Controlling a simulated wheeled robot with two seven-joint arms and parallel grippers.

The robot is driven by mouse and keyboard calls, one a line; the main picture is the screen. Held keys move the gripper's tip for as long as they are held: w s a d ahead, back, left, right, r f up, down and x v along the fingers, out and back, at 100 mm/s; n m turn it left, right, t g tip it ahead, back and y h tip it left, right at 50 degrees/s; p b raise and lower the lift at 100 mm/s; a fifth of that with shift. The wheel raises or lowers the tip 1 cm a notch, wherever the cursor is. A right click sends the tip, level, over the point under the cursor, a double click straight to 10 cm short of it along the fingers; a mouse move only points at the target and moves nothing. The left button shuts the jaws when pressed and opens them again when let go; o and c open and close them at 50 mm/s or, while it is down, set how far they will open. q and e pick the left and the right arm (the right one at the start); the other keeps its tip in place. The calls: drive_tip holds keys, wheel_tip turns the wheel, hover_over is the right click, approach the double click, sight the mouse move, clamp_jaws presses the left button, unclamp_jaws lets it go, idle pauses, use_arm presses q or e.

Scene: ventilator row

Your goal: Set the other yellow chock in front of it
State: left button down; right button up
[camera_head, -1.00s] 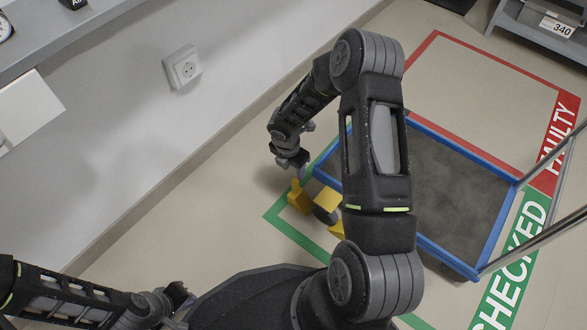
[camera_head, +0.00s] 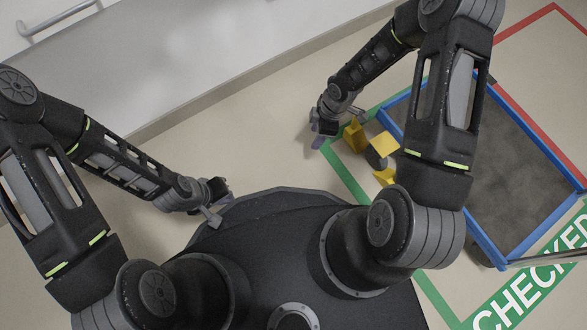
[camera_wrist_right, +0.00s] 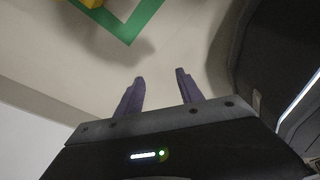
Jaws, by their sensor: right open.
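One yellow chock (camera_head: 355,135) stands on the floor at the left of the trolley's dark wheel (camera_head: 376,160), apparently close to it. Another yellow piece (camera_head: 384,178), probably the other chock, shows below the wheel, partly hidden by my right arm. A yellow part (camera_head: 385,145) sits above the wheel at the trolley corner. My right gripper (camera_head: 318,140) is left of the first chock, apart from it. In the right wrist view its fingers (camera_wrist_right: 160,78) are open and empty; a yellow edge (camera_wrist_right: 93,4) shows at the top. My left gripper (camera_head: 219,194) is far left, fingers unclear.
The blue-rimmed trolley (camera_head: 437,212) with a dark deck stands at the right, partly behind my right arm. Green floor tape (camera_head: 343,172) and a CHECKED marking (camera_head: 530,285) border it. A pale wall is at upper left. Floor between my grippers is clear.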

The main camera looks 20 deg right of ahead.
drive_tip(key=s+a+m+t+y, duration=0.1)
drive_tip(key=s+a+m, duration=1)
drive_tip(key=m, duration=0.5)
drive_tip(key=shift+s+a+m, duration=0.2)
drive_tip(key=shift+s+m, duration=0.2)
